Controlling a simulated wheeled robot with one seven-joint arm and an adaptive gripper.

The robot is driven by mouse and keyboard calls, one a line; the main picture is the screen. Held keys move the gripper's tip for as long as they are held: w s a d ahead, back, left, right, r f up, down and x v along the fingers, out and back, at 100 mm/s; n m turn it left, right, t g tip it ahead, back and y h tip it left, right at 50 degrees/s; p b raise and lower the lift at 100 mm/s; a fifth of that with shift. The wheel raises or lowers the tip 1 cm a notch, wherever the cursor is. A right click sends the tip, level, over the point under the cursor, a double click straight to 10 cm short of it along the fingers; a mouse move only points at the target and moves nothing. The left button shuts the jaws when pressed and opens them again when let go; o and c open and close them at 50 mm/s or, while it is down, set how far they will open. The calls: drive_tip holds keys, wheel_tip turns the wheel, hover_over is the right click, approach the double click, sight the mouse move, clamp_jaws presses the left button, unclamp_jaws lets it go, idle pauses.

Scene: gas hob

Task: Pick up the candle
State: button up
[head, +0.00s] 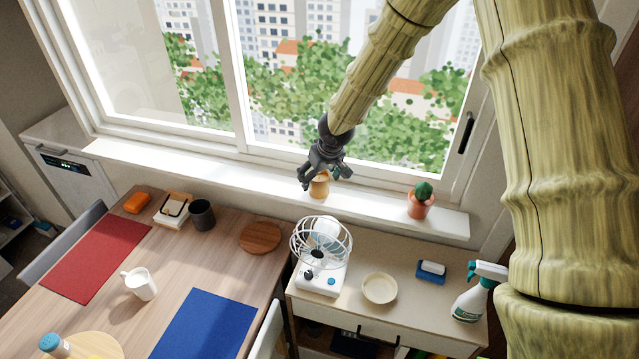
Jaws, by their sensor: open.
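The candle (319,187) appears to be the small amber-yellow jar standing on the white window sill. My gripper (318,180) is open and right at the candle, its dark fingers covering the jar's upper part and left side. I cannot tell whether the fingers touch the jar or are around it. The jar's lower front shows below the fingers.
A cactus in a terracotta pot (419,203) stands farther right on the sill (375,209). Below are a desk fan (320,254), a cream bowl (379,288) and a spray bottle (472,298). A wooden table (190,262) is at left.

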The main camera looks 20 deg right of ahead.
drive_tip(key=c, duration=1.2)
